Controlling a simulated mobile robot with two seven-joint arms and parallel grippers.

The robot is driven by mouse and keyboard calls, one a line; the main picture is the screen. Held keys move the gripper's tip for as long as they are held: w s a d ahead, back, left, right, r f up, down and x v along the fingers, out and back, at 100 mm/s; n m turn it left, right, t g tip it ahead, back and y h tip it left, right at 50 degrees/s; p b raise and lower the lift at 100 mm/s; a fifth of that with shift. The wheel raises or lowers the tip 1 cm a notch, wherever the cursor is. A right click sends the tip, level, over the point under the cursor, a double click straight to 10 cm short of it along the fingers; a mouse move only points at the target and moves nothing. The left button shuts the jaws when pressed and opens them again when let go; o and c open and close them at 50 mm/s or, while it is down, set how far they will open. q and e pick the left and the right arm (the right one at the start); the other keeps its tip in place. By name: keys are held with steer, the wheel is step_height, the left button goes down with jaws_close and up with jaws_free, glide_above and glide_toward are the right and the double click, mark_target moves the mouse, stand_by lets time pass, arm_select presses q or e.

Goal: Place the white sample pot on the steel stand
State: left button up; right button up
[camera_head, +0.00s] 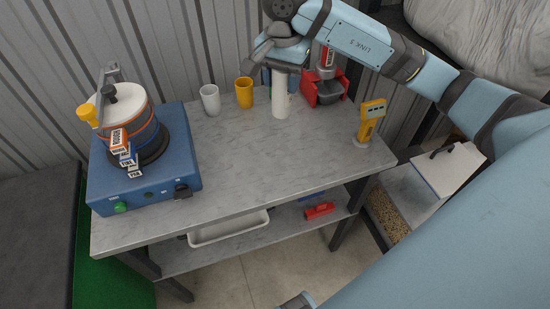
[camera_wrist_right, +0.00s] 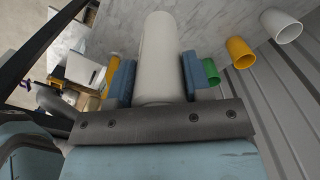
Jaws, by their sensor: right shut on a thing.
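A tall plain white cylinder (camera_head: 281,100) is upright near the back of the grey bench; it may be the white sample pot. My right gripper (camera_head: 281,77) is shut on it from above. In the right wrist view the white cylinder (camera_wrist_right: 157,60) sits between the blue finger pads. I cannot tell whether its foot touches the bench. A shorter white cup (camera_head: 210,100) stands apart to the left. I cannot pick out the steel stand with certainty. My left gripper is not in view.
A yellow cup (camera_head: 244,93) stands left of the cylinder, and a green cup (camera_wrist_right: 210,71) shows in the wrist view. A red holder (camera_head: 323,90) is close on the right. A yellow meter (camera_head: 370,120) and a blue machine (camera_head: 145,170) flank clear bench top (camera_head: 235,165).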

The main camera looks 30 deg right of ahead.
steer(key=shift+d+f+m, duration=0.25)
steer(key=shift+m, duration=0.15)
step_height(320, 180, down, 20)
steer(key=shift+r+p, duration=0.25)
steer(key=shift+p, duration=0.55)
steer(key=shift+f, duration=0.2)
steer(key=o, duration=1.1)
steer(key=shift+c, duration=0.2)
steer(key=shift+r, duration=0.1)
